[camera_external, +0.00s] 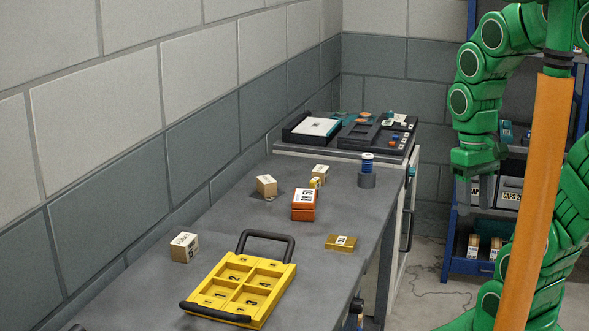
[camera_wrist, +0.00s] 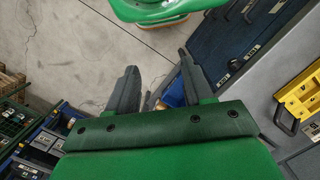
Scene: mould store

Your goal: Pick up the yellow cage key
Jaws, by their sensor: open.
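No thing in view is clearly recognisable as a key. A small yellow object (camera_external: 315,183) stands on the grey bench beside a light wooden block, with a pale label on its front; I cannot tell whether it is the cage key. My gripper (camera_external: 475,190) hangs fingers down, to the right of the bench and apart from it.
Dark trays (camera_external: 345,142) lie behind. A blue shelf (camera_external: 470,265) stands right.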

